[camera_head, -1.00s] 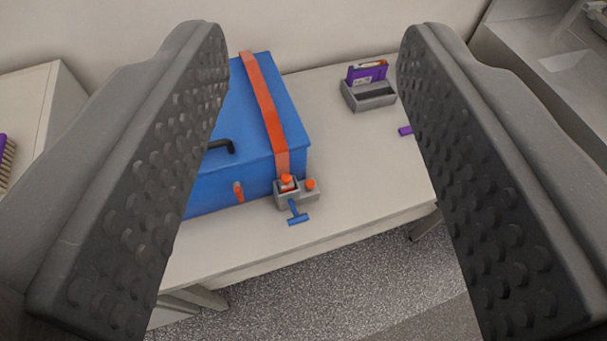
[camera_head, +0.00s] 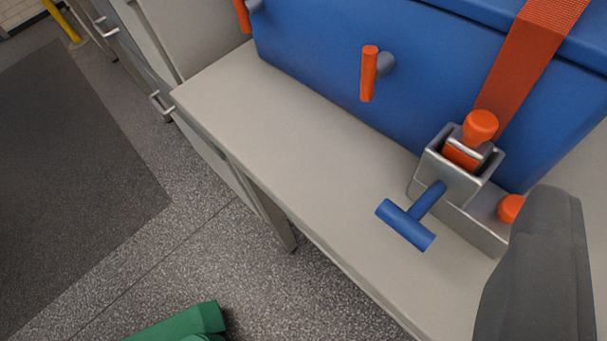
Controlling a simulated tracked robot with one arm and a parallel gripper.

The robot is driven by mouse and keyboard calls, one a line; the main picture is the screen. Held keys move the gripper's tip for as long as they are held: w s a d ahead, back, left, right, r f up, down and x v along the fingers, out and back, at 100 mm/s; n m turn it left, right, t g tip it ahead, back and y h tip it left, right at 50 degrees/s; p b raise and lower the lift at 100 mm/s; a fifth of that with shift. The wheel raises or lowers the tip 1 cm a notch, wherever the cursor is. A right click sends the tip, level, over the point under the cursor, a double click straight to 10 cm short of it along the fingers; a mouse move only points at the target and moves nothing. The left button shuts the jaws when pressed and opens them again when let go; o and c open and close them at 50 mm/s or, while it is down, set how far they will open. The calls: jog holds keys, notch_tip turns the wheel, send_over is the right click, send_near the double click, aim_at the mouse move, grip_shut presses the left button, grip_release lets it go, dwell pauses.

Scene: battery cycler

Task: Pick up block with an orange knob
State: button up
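The block with an orange knob (camera_head: 480,127) sits upright in a grey metal holder (camera_head: 450,170) on the bench, against the blue box. Its lower part is hidden inside the holder. A blue T-shaped handle (camera_head: 408,222) sticks out of the holder's front. A second orange knob (camera_head: 510,208) stands on the holder's lower part. One dark grey finger of my gripper (camera_head: 542,270) shows at the lower right, to the right of and nearer than the block. The other finger is out of view. Nothing is seen held.
A large blue box (camera_head: 330,50) with an orange strap (camera_head: 525,60) and an orange handle (camera_head: 369,73) stands behind the holder. The pale bench (camera_head: 270,130) is clear to the left. A green object (camera_head: 185,325) shows low in front, over the speckled floor.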

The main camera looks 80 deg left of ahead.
notch_tip(320, 180, down, 3)
jog(key=s+a+g+y, duration=0.1)
jog(key=s+a+y, duration=0.1)
jog(key=s, duration=0.1)
send_near(482, 124)
jog(key=shift+x, duration=1.25)
jog(key=shift+b+x, duration=0.5)
jog(key=shift+x, duration=2.35)
grip_shut()
